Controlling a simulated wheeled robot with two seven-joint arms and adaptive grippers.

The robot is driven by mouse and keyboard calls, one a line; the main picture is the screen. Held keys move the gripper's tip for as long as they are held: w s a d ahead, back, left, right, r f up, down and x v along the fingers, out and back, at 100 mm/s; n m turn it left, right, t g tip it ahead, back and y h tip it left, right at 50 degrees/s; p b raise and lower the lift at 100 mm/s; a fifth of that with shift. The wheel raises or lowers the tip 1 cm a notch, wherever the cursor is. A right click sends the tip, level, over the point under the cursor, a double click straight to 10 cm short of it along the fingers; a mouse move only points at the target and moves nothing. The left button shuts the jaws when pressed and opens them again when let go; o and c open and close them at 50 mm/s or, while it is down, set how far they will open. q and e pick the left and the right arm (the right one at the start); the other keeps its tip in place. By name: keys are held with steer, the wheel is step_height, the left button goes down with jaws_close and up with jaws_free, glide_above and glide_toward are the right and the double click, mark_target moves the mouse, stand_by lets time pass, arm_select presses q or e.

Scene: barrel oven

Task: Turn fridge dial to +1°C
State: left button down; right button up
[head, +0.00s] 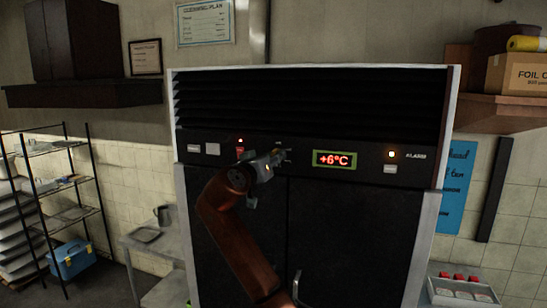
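The fridge (370,230) is a large dark cabinet with a pale frame and a louvred top. Its display (334,160) reads +6°C in red inside a yellow-green border. One gripper of mine (283,156), apparently the right, is at the control strip just left of the display, pointing right. Its arm rises from the bottom middle. I cannot make out the dial; the gripper covers the part of the panel where it may be. Whether the fingers are closed or touching anything is too small to tell. My other gripper is not in view.
A door handle (297,286) shows low on the fridge front. A metal table (150,254) and wire rack (64,190) stand at left. A box with red buttons (462,291) is at lower right.

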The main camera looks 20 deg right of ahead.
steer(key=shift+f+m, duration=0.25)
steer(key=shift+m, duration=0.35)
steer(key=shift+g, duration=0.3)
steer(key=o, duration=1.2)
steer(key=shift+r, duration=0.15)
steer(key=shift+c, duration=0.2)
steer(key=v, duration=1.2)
